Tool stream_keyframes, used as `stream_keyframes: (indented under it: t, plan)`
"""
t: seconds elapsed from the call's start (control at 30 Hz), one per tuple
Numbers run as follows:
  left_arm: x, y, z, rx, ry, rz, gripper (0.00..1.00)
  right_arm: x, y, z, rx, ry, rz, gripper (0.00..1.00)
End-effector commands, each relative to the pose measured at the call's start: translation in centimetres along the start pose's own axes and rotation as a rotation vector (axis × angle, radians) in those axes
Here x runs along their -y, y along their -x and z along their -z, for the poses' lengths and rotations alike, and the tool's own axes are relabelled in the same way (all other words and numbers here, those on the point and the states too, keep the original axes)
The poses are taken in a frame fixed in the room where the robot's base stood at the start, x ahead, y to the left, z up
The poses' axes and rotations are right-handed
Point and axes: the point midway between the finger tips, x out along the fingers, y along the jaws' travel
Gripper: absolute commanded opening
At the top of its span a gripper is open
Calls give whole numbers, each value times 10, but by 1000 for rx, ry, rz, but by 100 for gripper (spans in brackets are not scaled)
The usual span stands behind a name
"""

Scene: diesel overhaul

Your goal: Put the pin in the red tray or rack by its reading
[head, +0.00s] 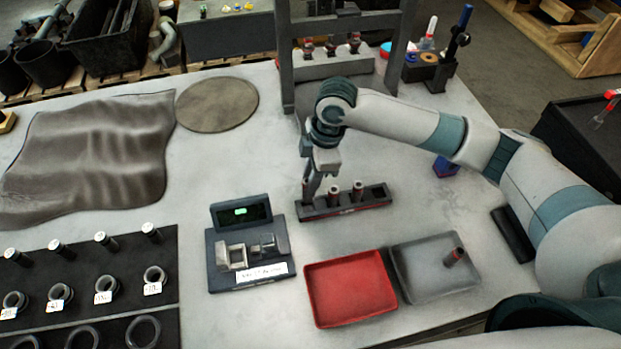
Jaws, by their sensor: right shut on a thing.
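My right gripper (311,188) points down at the left end of the dark rack (345,208). It is shut on a pin (307,190), which is mostly hidden by the fingers and stands at the rack's left slot; I cannot tell whether it is seated. Two more dark pins with pale tops stand upright in the rack, a middle pin (334,194) and a right pin (358,190). The red tray (350,288) is empty, in front of the rack. My left gripper is out of view.
A grey tray (420,283) right of the red one holds one tilted pin (454,257). A gauge (248,257) with a lit green display (240,212) stands left of the trays. A black mat (120,255) with pins and rings is at left. A dark press frame (340,65) stands behind my gripper.

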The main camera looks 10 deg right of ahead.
Motion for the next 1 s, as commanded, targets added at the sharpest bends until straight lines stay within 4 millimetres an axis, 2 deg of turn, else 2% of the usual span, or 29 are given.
stream_keyframes:
  t: [0.43, 1.0]
  plan:
    - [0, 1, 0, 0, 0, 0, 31, 0, -9, -1, -1, 0, 0, 0]
    - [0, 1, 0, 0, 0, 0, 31, 0, -12, -2, 0, 0, 0, 0]
